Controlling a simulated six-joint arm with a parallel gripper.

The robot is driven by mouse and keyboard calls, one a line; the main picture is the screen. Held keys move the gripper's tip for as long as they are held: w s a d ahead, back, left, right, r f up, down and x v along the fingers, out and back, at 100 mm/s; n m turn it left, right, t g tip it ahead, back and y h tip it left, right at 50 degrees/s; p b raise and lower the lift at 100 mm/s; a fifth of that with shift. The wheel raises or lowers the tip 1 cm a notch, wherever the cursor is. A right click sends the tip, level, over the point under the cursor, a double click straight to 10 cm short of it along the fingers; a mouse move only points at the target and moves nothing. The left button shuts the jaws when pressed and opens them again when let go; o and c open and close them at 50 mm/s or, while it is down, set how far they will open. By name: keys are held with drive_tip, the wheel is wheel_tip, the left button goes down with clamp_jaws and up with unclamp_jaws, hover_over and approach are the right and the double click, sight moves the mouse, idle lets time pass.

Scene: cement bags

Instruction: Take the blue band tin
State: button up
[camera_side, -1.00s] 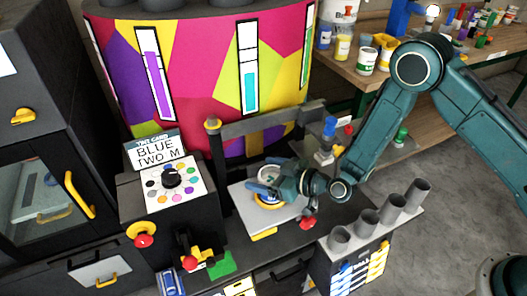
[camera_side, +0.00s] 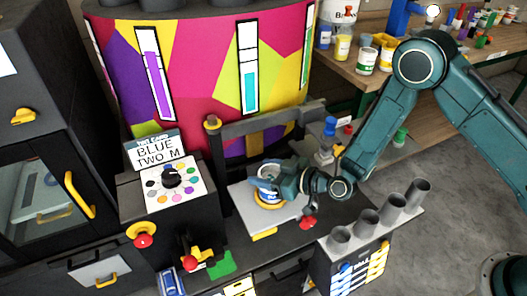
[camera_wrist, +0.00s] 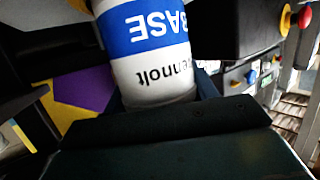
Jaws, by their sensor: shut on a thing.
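The blue band tin (camera_wrist: 150,75) is white with a blue band reading "BASE" and shows upside down in the wrist view. In the side view the tin (camera_side: 267,183) is upright over the yellow ring (camera_side: 268,205) on the light plate (camera_side: 243,205). Whether it touches the plate is hard to tell. My gripper (camera_side: 277,182) comes in from the right and is shut on the tin. The jaws hide part of its side.
A dark frame (camera_side: 250,128) and a large colourful drum (camera_side: 195,60) stand behind the plate. A dial panel (camera_side: 172,184) is to the left. Grey tubes (camera_side: 392,207) stand at the right front. A bench (camera_side: 385,85) with pots is at the back right.

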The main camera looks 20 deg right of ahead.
wheel_tip(320, 180, up, 20)
drive_tip(key=shift+f, duration=0.2)
idle(0.6)
idle(0.5)
